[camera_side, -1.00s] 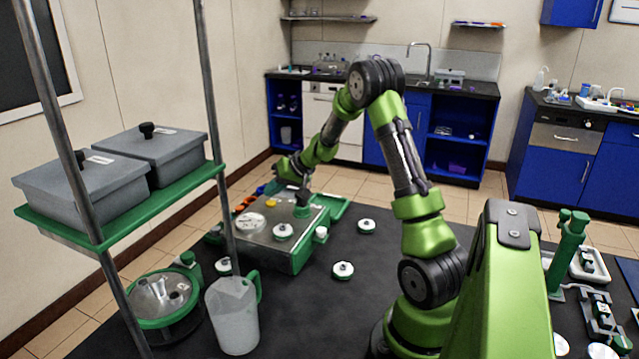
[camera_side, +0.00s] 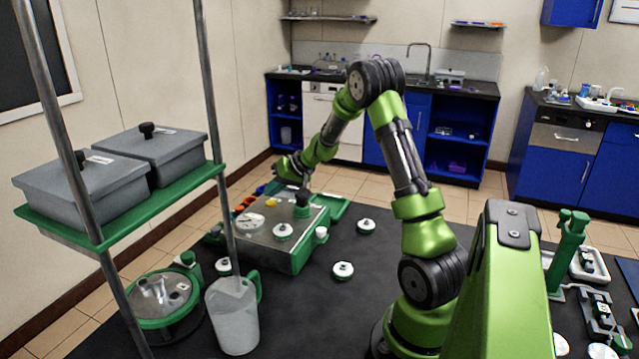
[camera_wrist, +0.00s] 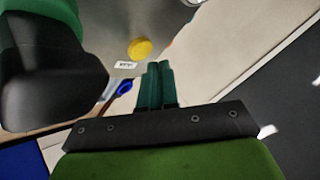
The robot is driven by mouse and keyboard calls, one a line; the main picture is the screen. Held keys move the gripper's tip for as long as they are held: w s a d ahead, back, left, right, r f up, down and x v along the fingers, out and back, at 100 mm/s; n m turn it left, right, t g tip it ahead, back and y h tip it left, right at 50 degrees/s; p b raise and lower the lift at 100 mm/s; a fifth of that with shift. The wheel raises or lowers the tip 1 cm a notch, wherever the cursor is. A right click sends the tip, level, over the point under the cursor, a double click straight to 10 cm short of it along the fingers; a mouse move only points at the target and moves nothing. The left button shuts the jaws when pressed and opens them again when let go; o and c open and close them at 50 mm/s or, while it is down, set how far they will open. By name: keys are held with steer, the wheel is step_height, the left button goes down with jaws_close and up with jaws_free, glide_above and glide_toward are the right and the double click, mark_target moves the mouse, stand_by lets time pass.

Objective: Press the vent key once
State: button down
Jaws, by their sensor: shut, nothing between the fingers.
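A round yellow key (camera_wrist: 139,48) sits on a grey metal surface in the wrist view, with a small white label (camera_wrist: 125,65) beside it whose print I cannot read surely. In the side view a yellow key (camera_side: 271,203) shows on top of the grey and green box unit (camera_side: 262,243). I cannot tell for certain that it is the vent key. My gripper (camera_wrist: 159,66) is shut and empty, its two green fingers together. The fingertips appear just below and right of the yellow key in the wrist view. In the side view my gripper (camera_side: 306,184) is over the box's back part.
A dark green-capped post (camera_side: 302,207) stands on the box, and a large dark shape (camera_wrist: 45,70) fills the wrist view's left. A clear jug (camera_side: 232,316), a round green-rimmed vessel (camera_side: 165,298) and a rack shelf (camera_side: 150,205) stand left. Several white-green discs lie around the box.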

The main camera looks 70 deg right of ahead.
mark_target(274, 202)
stand_by(0.7)
steer(key=shift+f, duration=0.45)
steer(key=shift+f, duration=0.45)
stand_by(0.4)
steer(key=shift+r, duration=0.9)
steer(key=shift+r, duration=0.1)
steer(key=shift+r, duration=2.4)
